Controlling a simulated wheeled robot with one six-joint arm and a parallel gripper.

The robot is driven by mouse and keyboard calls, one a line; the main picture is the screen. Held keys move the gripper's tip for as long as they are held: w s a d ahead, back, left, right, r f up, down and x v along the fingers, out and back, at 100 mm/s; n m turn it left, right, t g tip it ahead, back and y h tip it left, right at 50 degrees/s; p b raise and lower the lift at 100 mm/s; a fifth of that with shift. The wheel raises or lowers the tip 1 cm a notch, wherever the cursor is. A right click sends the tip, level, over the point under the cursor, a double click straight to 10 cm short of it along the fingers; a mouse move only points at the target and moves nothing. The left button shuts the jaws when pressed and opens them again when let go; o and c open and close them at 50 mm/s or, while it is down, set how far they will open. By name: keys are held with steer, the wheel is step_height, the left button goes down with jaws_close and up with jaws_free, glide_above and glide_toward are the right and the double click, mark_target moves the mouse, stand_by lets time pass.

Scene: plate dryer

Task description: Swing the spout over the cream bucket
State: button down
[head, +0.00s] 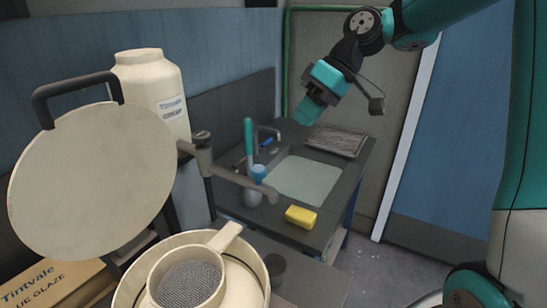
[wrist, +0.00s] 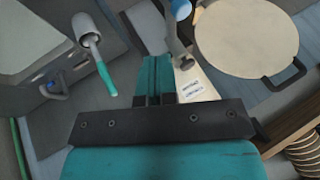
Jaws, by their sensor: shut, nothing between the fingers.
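The spout (head: 235,180) is a grey-brown pipe on a pivot beside a cream canister (head: 150,95). It points right, toward the sink side, with its tip past the right side of the cream bucket (head: 258,270). The bucket stands at the bottom of the head view, cut off by the frame, with a sieve (head: 188,285) in its top. My gripper (head: 306,112) is shut and empty, high above the sink counter, right of the spout and apart from it. In the wrist view, the shut fingers (wrist: 155,65) show left of the spout (wrist: 174,38).
A round cream lid (head: 90,180) with a dark handle stands raised at left.

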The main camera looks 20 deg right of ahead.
steer(key=d, duration=0.1)
steer(key=w+d, duration=0.1)
steer(key=shift+w+d, duration=0.15)
steer(key=shift+d, duration=0.15)
steer(key=a+f+p, duration=0.2)
steer(key=a+f, duration=0.6)
steer(key=a, duration=0.1)
steer(key=shift+s+a+f, duration=0.2)
steer(key=shift+s, duration=0.1)
